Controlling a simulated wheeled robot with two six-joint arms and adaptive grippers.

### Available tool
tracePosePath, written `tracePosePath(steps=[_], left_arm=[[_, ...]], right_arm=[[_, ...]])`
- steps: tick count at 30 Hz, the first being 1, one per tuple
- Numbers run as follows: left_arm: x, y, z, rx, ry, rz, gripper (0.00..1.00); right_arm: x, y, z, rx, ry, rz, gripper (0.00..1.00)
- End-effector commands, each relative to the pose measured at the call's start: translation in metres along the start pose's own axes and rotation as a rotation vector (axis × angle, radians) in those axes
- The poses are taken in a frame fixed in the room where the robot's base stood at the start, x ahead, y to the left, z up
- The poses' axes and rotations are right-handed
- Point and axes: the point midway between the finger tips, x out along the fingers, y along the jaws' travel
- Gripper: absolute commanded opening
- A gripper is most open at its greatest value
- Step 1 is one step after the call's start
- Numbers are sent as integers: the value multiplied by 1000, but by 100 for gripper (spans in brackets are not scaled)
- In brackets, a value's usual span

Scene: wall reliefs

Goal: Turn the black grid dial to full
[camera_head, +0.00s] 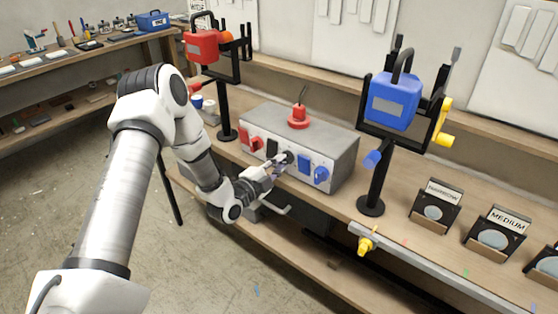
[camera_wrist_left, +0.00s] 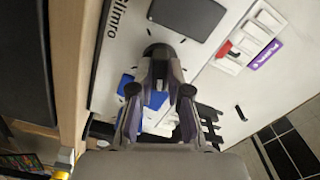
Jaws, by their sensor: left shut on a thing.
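The black grid dial (camera_head: 289,156) is on the front face of the grey control box (camera_head: 340,165), between a black rectangular panel and the blue controls. My left gripper (camera_head: 280,164) reaches it from the front and is shut on it. In the left wrist view the dark round dial (camera_wrist_left: 158,50) sits between the fingertips of my left gripper (camera_wrist_left: 160,66), which cover part of it. My right gripper is not in view.
Red controls (camera_head: 251,139) lie left of the dial and a blue knob (camera_head: 321,174) right of it. A red button (camera_head: 299,118) tops the box. Stands hold a red case (camera_head: 202,47) and a blue case (camera_head: 394,100) on either side. Labelled holders (camera_head: 436,205) line the right bench.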

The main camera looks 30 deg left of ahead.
Motion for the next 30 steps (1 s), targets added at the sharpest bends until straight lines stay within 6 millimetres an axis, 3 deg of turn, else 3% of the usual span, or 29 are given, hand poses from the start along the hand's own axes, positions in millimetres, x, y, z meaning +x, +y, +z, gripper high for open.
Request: tracePosePath(steps=[30], left_arm=[[-1,0,-2,947,3,8,0]], right_arm=[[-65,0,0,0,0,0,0]])
